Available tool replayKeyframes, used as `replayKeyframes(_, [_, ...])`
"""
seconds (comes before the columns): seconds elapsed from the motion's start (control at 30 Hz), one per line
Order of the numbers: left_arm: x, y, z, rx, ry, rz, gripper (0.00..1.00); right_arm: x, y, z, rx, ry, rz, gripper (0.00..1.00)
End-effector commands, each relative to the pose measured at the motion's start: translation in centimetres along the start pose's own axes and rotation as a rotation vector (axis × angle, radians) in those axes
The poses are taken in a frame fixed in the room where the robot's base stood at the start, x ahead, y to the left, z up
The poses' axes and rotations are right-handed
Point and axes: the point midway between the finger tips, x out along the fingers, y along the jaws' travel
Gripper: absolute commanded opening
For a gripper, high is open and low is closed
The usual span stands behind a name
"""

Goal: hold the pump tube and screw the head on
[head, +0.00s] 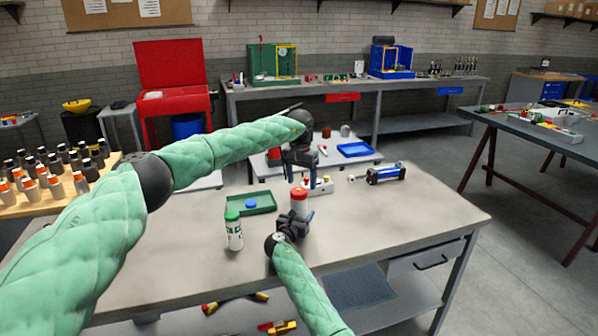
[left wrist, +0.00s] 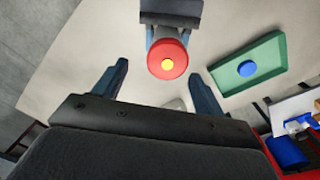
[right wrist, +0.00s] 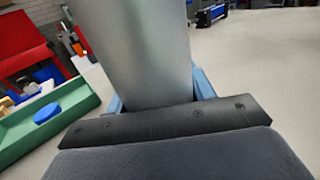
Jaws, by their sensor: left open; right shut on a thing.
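The pump tube (head: 299,206) stands upright above the table, pale grey in the head view. My right gripper (head: 294,222) is shut around its lower part, and the tube's metal wall (right wrist: 145,50) fills the middle of the right wrist view. A round red head (head: 299,192) sits on top of the tube. In the left wrist view the red head (left wrist: 168,60) shows a yellow centre. My left gripper (head: 300,172) is open above the red head, its fingers (left wrist: 158,80) apart and not touching it. I cannot tell how tightly the head sits.
A green tray (head: 262,207) with a blue disc (head: 251,204) lies left of the tube. A white bottle with a green cap (head: 233,230) stands nearer the front. A blue and black device (head: 385,174) lies back right.

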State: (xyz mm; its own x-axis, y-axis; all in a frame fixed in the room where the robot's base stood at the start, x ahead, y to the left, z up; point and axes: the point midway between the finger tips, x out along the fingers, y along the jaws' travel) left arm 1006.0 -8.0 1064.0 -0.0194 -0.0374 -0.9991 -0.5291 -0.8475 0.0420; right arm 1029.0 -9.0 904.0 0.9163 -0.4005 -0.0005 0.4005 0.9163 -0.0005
Motion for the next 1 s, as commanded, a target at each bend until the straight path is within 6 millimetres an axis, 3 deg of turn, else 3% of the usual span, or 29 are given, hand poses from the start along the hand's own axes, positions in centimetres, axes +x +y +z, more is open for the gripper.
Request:
replayKeyframes(0.07, [-0.6, 0.5, -0.3, 0.001, 0.017, 0.022, 0.71, 0.0, 0.0, -0.1, -0.001, 0.001, 0.0, 0.0])
replayKeyframes(0.37, [-1.3, 0.6, -0.5, -0.297, 0.022, 0.029, 0.71, 0.0, 0.0, -0.1, 0.0, 0.001, 0.0, 0.0])
replayKeyframes(1.0, [-2.5, 0.5, -0.5, -1.184, 0.017, 0.035, 0.71, 0.0, 0.0, 0.0, 0.0, 0.0, 0.0, 0.0])
